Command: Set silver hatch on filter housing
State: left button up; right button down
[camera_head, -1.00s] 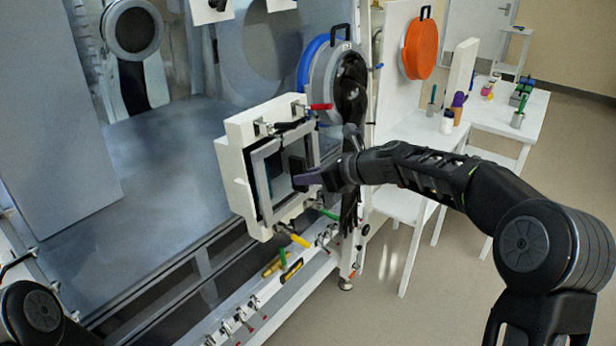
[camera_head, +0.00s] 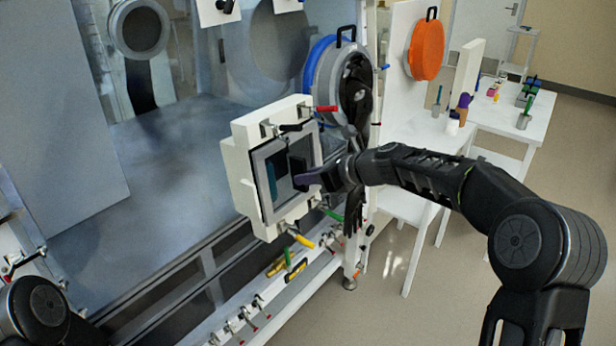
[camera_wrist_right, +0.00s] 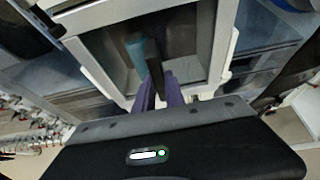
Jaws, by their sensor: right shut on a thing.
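The silver hatch (camera_head: 262,188) is a square grey frame around a dark panel, with a dark handle (camera_head: 298,163) in its middle. It lies over the front opening of the white filter housing (camera_head: 238,165) and looks roughly square to it; I cannot tell whether it is fully seated. My right gripper (camera_head: 306,178) is shut on the handle. In the right wrist view, its purple fingers (camera_wrist_right: 160,88) close on the dark handle, with the silver frame (camera_wrist_right: 222,40) around it. Only my left arm shows at the lower left; its gripper is out of view.
Coloured clamp levers surround the housing: red (camera_head: 325,109), black (camera_head: 290,127), green (camera_head: 333,215) and yellow (camera_head: 302,240). A blue-ringed port (camera_head: 322,70) with a dark glove stands just behind. A white table (camera_head: 490,115) with small items is at the right.

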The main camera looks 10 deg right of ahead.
jog(key=shift+w+a+r+p, duration=0.15)
jog(key=shift+w+a+p, duration=0.1)
jog(key=shift+p, duration=0.2)
dwell(0.7)
jog(key=c, duration=1.3)
grip_release()
jog(key=shift+c, duration=0.2)
jog(key=shift+f, duration=0.25)
jog(key=shift+d, duration=0.1)
jog(key=b+v, duration=0.1)
jog(key=v, duration=0.7)
